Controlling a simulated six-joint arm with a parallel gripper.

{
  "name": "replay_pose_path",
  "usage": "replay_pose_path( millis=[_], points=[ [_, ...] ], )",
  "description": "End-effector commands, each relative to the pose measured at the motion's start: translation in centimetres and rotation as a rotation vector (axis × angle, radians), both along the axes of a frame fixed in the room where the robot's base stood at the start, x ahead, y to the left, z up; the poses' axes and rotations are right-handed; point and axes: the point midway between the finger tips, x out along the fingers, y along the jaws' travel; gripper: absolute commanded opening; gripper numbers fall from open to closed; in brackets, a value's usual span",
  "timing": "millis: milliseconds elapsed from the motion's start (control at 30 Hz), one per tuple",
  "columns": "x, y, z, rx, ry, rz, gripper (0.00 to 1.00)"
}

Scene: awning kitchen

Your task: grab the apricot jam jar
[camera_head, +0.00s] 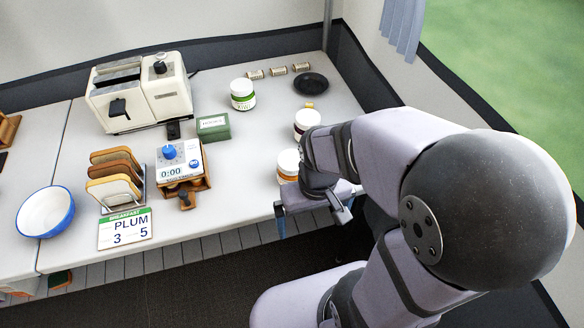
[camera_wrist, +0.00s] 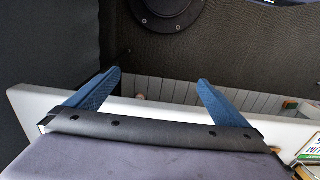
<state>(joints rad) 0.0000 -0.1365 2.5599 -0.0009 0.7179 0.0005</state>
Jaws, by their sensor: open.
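A jar with a white lid and an orange band (camera_head: 288,165) stands near the table's right front, partly hidden by my arm. Its label is not readable, so I cannot confirm it is apricot. Another white-lidded jar (camera_head: 307,121) stands just behind it; its label is hidden too. A jar with a green label (camera_head: 242,95) stands farther back. My gripper (camera_wrist: 160,82) is open and empty, its blue fingers apart in the wrist view. In the head view it is at the table's front edge, in front of the orange-banded jar. No jar shows in the wrist view.
A toaster (camera_head: 139,92) and a dark dish (camera_head: 311,83) are behind. Clear tabletop lies left of the jars.

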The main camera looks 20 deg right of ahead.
Motion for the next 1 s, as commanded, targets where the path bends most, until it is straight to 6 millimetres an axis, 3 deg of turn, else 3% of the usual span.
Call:
replay_pose_path(
  millis=[400, 500, 533, 867, 1000],
  points=[
    [-0.01, 0.0, -0.01, 0.0, 0.0, 0.0, 1.0],
    [-0.01, 0.0, -0.01, 0.0, 0.0, 0.0, 0.79],
    [-0.01, 0.0, -0.01, 0.0, 0.0, 0.0, 0.77],
    [-0.13, 0.03, -0.02, -0.006, 0.012, 0.017, 0.77],
    [-0.89, -0.01, -0.05, -0.048, 0.088, 0.127, 0.77]
  ],
)
